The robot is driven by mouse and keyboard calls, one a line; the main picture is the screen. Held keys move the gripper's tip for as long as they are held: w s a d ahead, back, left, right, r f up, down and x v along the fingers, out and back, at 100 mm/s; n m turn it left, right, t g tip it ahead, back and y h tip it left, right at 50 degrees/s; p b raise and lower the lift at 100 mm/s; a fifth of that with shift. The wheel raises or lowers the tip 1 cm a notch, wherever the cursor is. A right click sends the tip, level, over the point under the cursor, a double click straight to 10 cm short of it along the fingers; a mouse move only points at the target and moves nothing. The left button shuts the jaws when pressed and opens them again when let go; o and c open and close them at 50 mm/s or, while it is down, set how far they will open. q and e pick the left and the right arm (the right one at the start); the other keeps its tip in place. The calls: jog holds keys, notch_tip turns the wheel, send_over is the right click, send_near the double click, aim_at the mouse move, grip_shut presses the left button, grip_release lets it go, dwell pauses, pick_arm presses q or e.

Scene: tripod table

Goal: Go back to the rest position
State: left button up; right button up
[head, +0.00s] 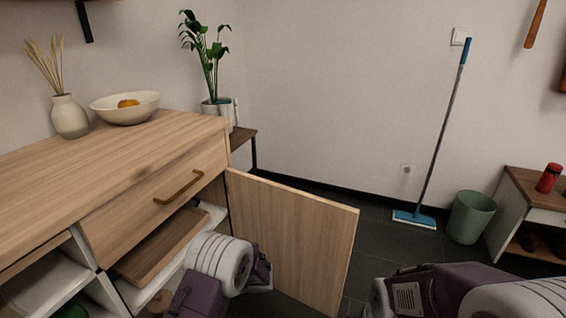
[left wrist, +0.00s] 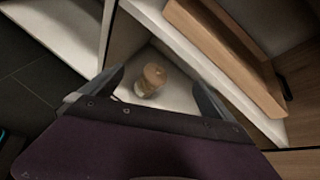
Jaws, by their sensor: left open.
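My left gripper (left wrist: 158,77) is open, its two dark fingers spread apart in the left wrist view. A small jar with a brownish lid (left wrist: 152,73) shows between and beyond the fingers, on a white shelf inside the cabinet; the fingers do not appear closed on it. In the head view my left arm (head: 221,262) is low in front of the open cabinet, beside the open door (head: 292,238). My right arm (head: 430,292) shows at the lower right, and I see no fingers on it.
The wooden cabinet (head: 60,165) carries a vase (head: 70,117) and a bowl (head: 124,107). A wooden board (left wrist: 225,52) is above the jar's shelf. A mop (head: 442,140), bin (head: 470,217) and low side cabinet (head: 522,188) stand right. Dark floor lies open between.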

pick_arm(q)
jog(key=s+a+r+n+g+h+p, duration=0.2)
jog(key=s+r+n+g+h+p, duration=0.3)
jog(key=s+r+n, duration=0.6)
jog(key=s+d+n+t+h, duration=0.3)
jog(key=s+d+n+h, duration=0.2)
jog(key=s+d+h, duration=0.35)
notch_tip(320, 180, up, 38)
jog(key=w+d+y+p, duration=0.1)
jog(key=d+p, duration=0.1)
jog(key=p, duration=3.6)
jog(key=shift+d+f+n+t, duration=0.2)
jog(key=shift+f+n+t, duration=0.1)
jog(key=shift+t, duration=0.1)
jog(key=shift+w, duration=0.1)
